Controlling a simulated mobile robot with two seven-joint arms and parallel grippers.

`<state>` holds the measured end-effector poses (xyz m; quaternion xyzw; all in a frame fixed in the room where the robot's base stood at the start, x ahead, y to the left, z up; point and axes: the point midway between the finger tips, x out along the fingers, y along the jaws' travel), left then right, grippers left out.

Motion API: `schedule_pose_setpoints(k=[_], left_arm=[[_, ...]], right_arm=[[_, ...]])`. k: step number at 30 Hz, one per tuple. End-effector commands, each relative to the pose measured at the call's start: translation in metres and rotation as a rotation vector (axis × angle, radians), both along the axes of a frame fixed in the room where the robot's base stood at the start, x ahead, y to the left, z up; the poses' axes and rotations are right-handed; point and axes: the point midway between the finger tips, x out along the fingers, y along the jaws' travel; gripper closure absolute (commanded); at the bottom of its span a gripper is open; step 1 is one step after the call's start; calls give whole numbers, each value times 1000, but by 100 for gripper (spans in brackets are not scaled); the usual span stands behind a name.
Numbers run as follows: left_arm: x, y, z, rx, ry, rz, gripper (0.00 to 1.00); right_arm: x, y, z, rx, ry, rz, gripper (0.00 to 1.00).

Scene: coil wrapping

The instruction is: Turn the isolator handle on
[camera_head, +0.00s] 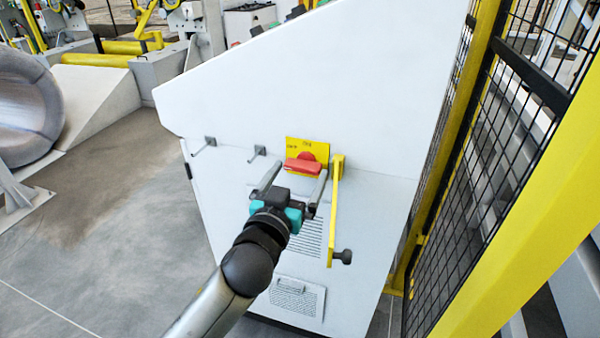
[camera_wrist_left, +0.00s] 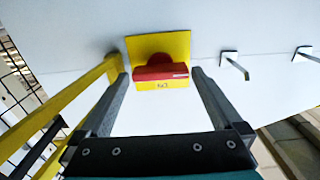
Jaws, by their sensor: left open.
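The isolator handle (camera_head: 302,167) is a red bar on a red round base, set on a yellow plate (camera_head: 325,150) on the white cabinet's face. It lies roughly level in the head view. In the left wrist view the red handle (camera_wrist_left: 160,73) sits between and beyond the fingertips. My left gripper (camera_head: 294,178) is open, with one finger to each side of the handle in the picture; it also shows in the left wrist view (camera_wrist_left: 159,76). No contact with the handle is visible. My right gripper is not in view.
A yellow bar (camera_head: 334,215) with a dark knob hangs just right of the plate. Two grey pegs (camera_head: 257,152) stick out to the left. A yellow-framed mesh fence (camera_head: 490,170) stands close on the right. The floor (camera_head: 110,240) at left is clear.

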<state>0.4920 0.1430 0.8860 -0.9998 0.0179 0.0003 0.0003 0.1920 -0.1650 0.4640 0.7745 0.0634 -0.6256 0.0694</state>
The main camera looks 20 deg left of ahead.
Motion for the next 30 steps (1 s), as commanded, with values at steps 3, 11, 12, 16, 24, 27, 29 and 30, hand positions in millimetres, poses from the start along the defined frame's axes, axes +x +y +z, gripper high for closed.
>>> schedule_pose_setpoints(k=[3,11,12,16,24,27,29,30], left_arm=[[9,0,-1,1,0,1,0],[15,0,0,0,1,1,0],[15,0,0,0,1,1,0],[15,0,0,0,1,1,0],[15,0,0,0,0,1,29],[15,0,0,0,0,0,40],[15,0,0,0,0,0,47],[15,0,0,0,0,0,52]], right_arm=[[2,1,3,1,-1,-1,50],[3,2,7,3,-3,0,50],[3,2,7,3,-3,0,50],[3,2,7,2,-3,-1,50],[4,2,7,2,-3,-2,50],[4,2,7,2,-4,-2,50],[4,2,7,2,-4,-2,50],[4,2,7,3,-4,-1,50]])
